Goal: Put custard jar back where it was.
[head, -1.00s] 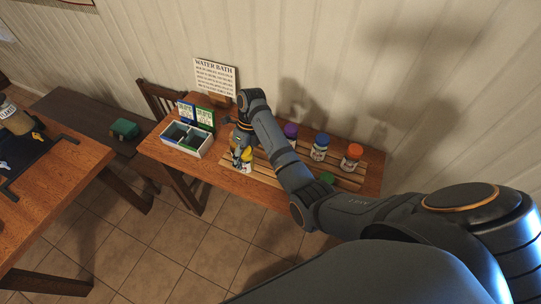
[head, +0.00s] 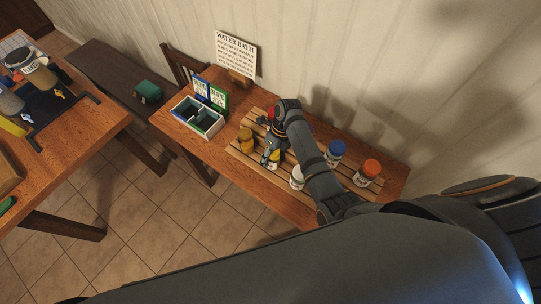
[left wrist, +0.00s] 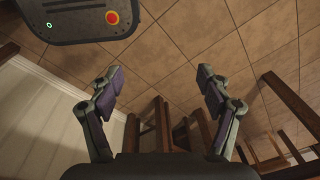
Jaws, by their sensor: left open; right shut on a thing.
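My right gripper (head: 268,148) is shut on a jar with yellow contents and a pale label (head: 274,162), probably the custard jar, at the slatted wooden rack (head: 240,152). The fingers and forearm hide much of it, and I cannot tell whether its base touches the slats. An amber jar (head: 245,141) stands just left of the gripper on the rack. My left gripper (left wrist: 158,82) is open and empty in the left wrist view, above the tiled floor.
A white-lidded jar (head: 297,178), a blue-lidded jar (head: 334,153) and an orange-lidded jar (head: 367,173) stand on the rack's right part. A two-compartment box (head: 205,132) and a WATER BATH sign (head: 236,54) are left and behind. My right arm hides part of the rack.

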